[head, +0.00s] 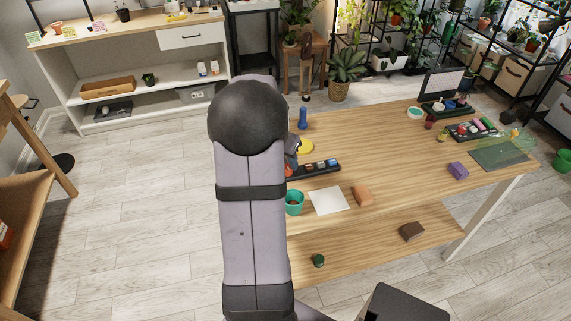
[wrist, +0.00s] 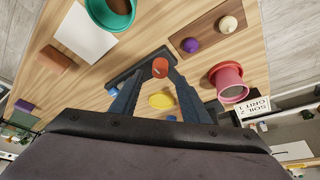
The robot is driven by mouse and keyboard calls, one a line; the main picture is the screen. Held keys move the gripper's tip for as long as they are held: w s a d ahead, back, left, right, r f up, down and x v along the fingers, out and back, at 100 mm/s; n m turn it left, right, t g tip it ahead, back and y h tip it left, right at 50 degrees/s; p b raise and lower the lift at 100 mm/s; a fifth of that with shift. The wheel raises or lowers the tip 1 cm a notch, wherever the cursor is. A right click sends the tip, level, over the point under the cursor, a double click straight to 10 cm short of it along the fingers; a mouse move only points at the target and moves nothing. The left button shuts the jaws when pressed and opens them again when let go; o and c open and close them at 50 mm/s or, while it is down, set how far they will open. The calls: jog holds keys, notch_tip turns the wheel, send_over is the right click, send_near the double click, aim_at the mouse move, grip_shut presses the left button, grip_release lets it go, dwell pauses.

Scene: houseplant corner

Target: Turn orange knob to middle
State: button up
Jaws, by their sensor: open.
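The orange knob (wrist: 160,68) shows in the wrist view as a small round orange piece. It lies between the fingertips of my gripper (wrist: 159,77), with one dark finger on either side. The fingers are apart; whether either touches the knob I cannot tell. A dark strip (wrist: 121,76) runs beside and behind the knob, partly covered by the fingers. Any position marks for the knob are too small to make out.
A teal pot (wrist: 112,10), a white sheet (wrist: 84,33) and an orange-brown block (wrist: 57,60) lie nearby on the table. A brown board (wrist: 212,25) with purple and cream pieces and a pink pot (wrist: 228,80) stand to the right. A yellow piece (wrist: 161,100) lies between the fingers.

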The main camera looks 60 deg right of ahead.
jog(key=shift+v, duration=1.3)
jog(key=w+a+r+n+y+p, duration=0.1)
jog(key=w+a+n, duration=0.2)
jog(key=a, duration=0.5)
jog(key=w+a+n+t+y+p, duration=0.1)
jog(key=w+a+n+p, duration=0.15)
jog(key=a, duration=0.55)
jog(key=w+a+r+n+y+p, duration=0.1)
jog(key=w+a+n, duration=0.25)
jog(key=a, duration=0.45)
jog(key=s+a+n+p, duration=0.1)
jog(key=s+a+n, duration=0.2)
jog(key=a, duration=0.3)
jog(key=s+a+n+y, duration=0.1)
jog(key=s+a+n, duration=0.1)
jog(key=a, duration=0.4)
jog(key=s+a+n+g+p, duration=0.1)
jog(key=s+a+n, duration=0.2)
jog(key=a, duration=0.4)
jog(key=shift+s+r+n+y+p, duration=0.3)
jog(key=shift+s+r+n+p, duration=0.05)
jog(key=shift+n, duration=0.15)
